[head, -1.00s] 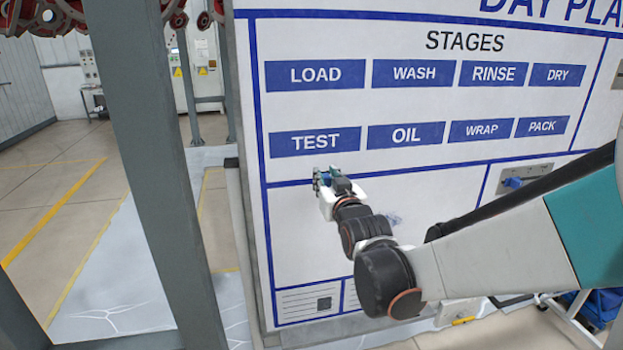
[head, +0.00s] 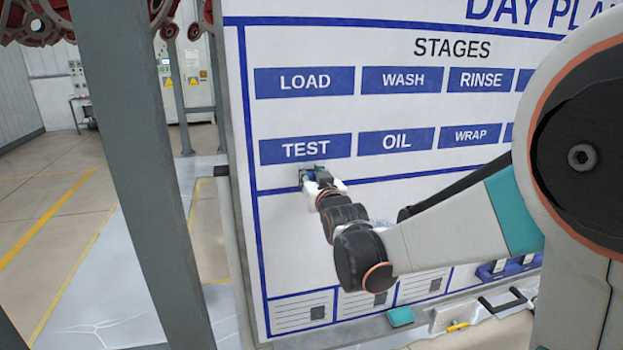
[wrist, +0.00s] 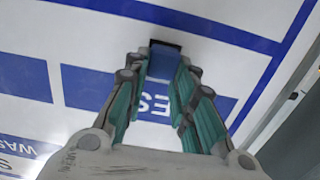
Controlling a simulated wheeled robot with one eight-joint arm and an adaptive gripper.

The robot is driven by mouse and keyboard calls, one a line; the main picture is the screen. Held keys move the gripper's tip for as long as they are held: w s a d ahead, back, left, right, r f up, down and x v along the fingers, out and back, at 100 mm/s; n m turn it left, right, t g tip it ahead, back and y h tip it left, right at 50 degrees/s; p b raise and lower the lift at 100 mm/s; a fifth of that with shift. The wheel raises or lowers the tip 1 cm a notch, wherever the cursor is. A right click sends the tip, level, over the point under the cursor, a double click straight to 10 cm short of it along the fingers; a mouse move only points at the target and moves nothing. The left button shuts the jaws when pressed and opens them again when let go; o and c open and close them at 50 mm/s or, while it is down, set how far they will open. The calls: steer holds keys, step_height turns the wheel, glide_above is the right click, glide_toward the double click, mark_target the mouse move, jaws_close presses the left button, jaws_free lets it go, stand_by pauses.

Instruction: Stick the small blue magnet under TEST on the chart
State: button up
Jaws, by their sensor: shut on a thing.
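The small blue magnet (wrist: 162,62) is between my gripper's fingertips in the wrist view, with a dark end at its far side. My gripper (wrist: 160,72) is shut on it. In the head view my gripper (head: 312,177) is at the chart (head: 290,240), just below the blue TEST label (head: 305,149). The TEST label (wrist: 158,104) shows upside down between the fingers in the wrist view, partly hidden by them. I cannot tell whether the magnet touches the chart.
The OIL label (head: 396,141) is right of TEST, and LOAD (head: 304,82) is above it. A grey post (head: 150,150) stands to the left of the chart. A teal block (head: 400,316) and a blue tray (head: 510,267) are along the chart's lower edge. My arm covers the chart's right side.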

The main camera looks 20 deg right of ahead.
steer(key=shift+w, duration=0.35)
stand_by(0.7)
steer(key=o, duration=1)
steer(key=shift+s, duration=0.15)
steer(key=s, duration=1.2)
steer(key=s+f+g+b, duration=0.5)
steer(key=s+f+b, duration=0.5)
steer(key=f, duration=0.6)
steer(key=s+f+g+b, duration=0.5)
steer(key=s+f+b, duration=0.6)
steer(key=s+f, duration=0.4)
steer(key=shift+s+f+b, duration=0.25)
steer(key=shift+f+b, duration=0.05)
steer(key=shift+f, duration=0.45)
